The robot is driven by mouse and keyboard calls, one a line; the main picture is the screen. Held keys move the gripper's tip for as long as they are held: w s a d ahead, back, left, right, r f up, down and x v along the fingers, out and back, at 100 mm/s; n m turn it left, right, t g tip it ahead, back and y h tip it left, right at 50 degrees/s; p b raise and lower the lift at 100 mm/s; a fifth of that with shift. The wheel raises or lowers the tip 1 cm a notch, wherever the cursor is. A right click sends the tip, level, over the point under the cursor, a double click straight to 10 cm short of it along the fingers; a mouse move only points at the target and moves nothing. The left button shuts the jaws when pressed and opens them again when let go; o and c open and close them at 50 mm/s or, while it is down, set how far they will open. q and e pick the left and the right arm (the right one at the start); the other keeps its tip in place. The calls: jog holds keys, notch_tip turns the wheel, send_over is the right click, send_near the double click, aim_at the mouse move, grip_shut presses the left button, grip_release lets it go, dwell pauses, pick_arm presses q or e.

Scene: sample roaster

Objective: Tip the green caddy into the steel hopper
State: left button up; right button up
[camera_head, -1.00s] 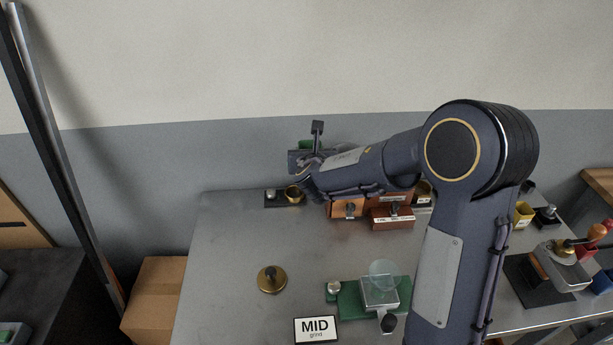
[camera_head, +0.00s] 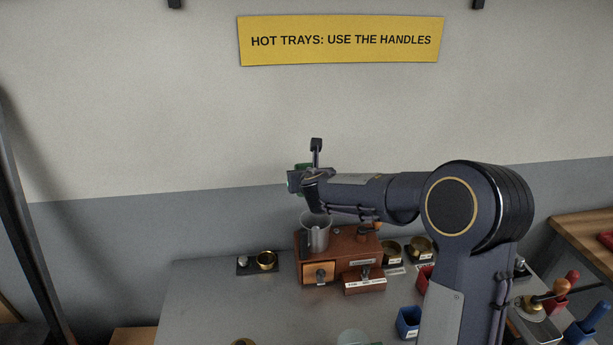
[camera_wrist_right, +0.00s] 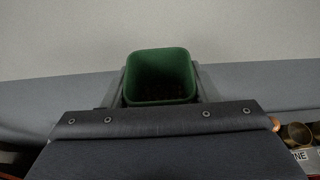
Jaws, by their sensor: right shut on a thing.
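My right gripper (camera_head: 305,179) is shut on the green caddy (camera_head: 302,167), which is mostly hidden behind the gripper in the head view. The caddy shows better in the right wrist view (camera_wrist_right: 160,62), a square green tub with its open top in sight and dark contents inside. The steel hopper (camera_head: 317,236) is a grey cup standing on top of a brown wooden box grinder (camera_head: 352,248). The gripper and caddy are above the hopper and apart from it. My left gripper is not in view.
A yellow sign (camera_head: 341,41) hangs on the wall. The table's left part is clear.

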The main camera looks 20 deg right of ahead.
jog(key=shift+f+m+b, duration=0.3)
jog(key=shift+f+b, duration=0.25)
jog(key=shift+b, duration=0.5)
jog(key=f+m+y+b, duration=0.1)
jog(key=b, duration=0.3)
jog(key=f+m+t+y+b, duration=0.1)
jog(key=f+b, duration=0.1)
jog(key=b, duration=0.2)
jog(key=shift+w+a+f+m, duration=0.1)
jog(key=shift+a+f+m, duration=0.1)
jog(key=shift+f+m, duration=0.15)
jog(key=m+y+b, duration=0.1)
jog(key=m+b, duration=0.1)
jog(key=b, duration=0.1)
jog(key=m+t+y+b, duration=0.1)
jog(key=b, duration=0.2)
jog(key=shift+f+m, duration=0.15)
jog(key=shift+m, duration=0.2)
jog(key=shift+s+d+f+m+t+y+b, duration=0.3)
jog(key=shift+m+t+b, duration=0.5)
jog(key=shift+m+b, duration=1.6)
jog(key=shift+w+d+f+m+t+y+b, duration=0.1)
jog(key=shift+d+f+m+t+b, duration=0.45)
jog(key=shift+m+b, duration=1.9)
jog(key=shift+s+d+f+m+t+y+b, duration=0.2)
jog(key=shift+d+m+t+b, duration=0.6)
jog(key=shift+b, duration=2.8)
jog(key=shift+a+r+m+t, duration=0.15)
jog(key=shift+a+m+t, duration=0.1)
jog(key=shift+m, duration=0.2)
